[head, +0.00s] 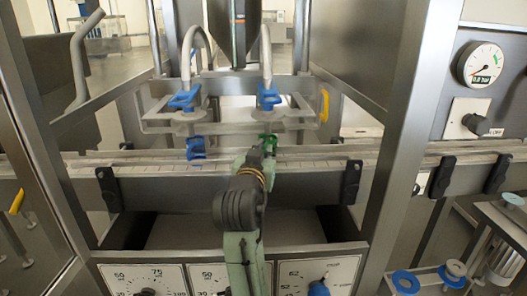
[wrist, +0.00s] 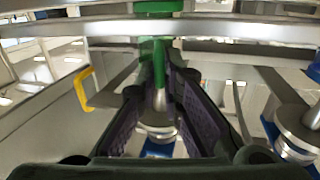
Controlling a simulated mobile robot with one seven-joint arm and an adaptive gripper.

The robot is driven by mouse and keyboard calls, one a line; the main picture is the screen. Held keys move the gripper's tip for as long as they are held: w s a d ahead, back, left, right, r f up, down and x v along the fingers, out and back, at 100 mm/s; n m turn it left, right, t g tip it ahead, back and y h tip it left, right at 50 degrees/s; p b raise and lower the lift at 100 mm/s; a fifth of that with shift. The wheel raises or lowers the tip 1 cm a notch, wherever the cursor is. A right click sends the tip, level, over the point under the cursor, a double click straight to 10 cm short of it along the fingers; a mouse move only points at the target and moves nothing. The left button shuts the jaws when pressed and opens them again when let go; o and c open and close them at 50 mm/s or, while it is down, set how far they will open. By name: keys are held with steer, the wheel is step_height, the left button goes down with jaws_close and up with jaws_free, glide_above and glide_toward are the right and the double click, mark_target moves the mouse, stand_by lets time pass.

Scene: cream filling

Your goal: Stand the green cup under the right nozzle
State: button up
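The green cup (head: 268,140) is at the conveyor rail, below the blue-topped right nozzle (head: 268,97) in the head view. A gap shows between cup and nozzle. My gripper (head: 262,157) reaches the cup from the front and partly hides it. In the wrist view, which looks upside down, the green cup (wrist: 158,50) lies between the fingertips of my gripper (wrist: 162,72). The silver tip of a nozzle (wrist: 158,122) shows between the fingers. The fingers flank the cup closely, but I cannot tell whether they grip it.
A blue cup (head: 196,148) stands at the rail below the left nozzle (head: 184,98). The metal rail (head: 310,183) runs across in front. A yellow handle (head: 324,105) is right of the nozzles. Steel posts (head: 408,110) frame the opening, with dials (head: 145,280) below.

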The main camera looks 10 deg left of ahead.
steer(key=o, duration=0.5)
steer(key=s, duration=0.7)
steer(key=shift+s+d+r, duration=0.1)
steer(key=shift+s+r, duration=0.05)
steer(key=shift+s, duration=0.1)
